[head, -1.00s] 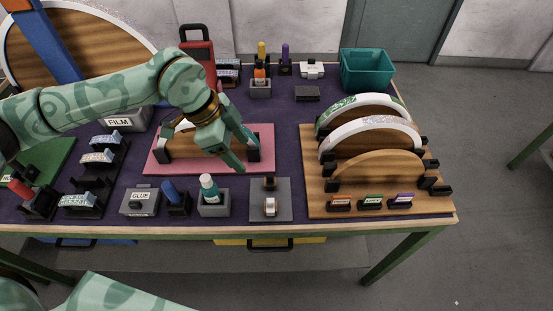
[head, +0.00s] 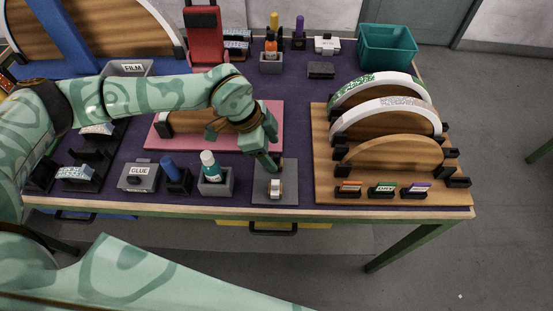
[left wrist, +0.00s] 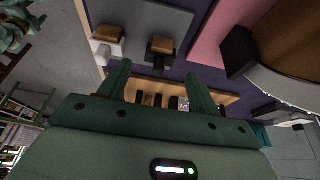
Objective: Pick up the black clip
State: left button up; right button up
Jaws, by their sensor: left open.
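The black clip (left wrist: 161,50) shows in the left wrist view with a tan block in it, on the grey pad (head: 289,199). In the head view it is mostly hidden behind my gripper. A white clip (head: 275,188), also with a tan block (left wrist: 108,33), sits nearer the table's front edge on the same pad. My left gripper (head: 270,150) is over the back part of the pad. In the left wrist view its fingers (left wrist: 159,72) are apart and empty, with the black clip beyond the gap between the tips. My right gripper is not in view.
To the right is a wooden board (head: 326,190) with several arches. A teal bottle (head: 209,165) in a grey holder and a glue box (head: 139,177) stand left of the pad. A pink mat (head: 272,108) lies behind, a teal bin (head: 388,47) at the back right.

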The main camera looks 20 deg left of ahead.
aim_at(275, 155)
pick_arm(q)
jog(key=b+x, duration=0.1)
jog(key=x, duration=0.2)
jog(key=shift+d+f, duration=0.15)
jog(key=shift+f, duration=0.2)
jog(key=shift+r, duration=0.1)
jog(key=c, duration=1)
jog(key=shift+r, duration=0.1)
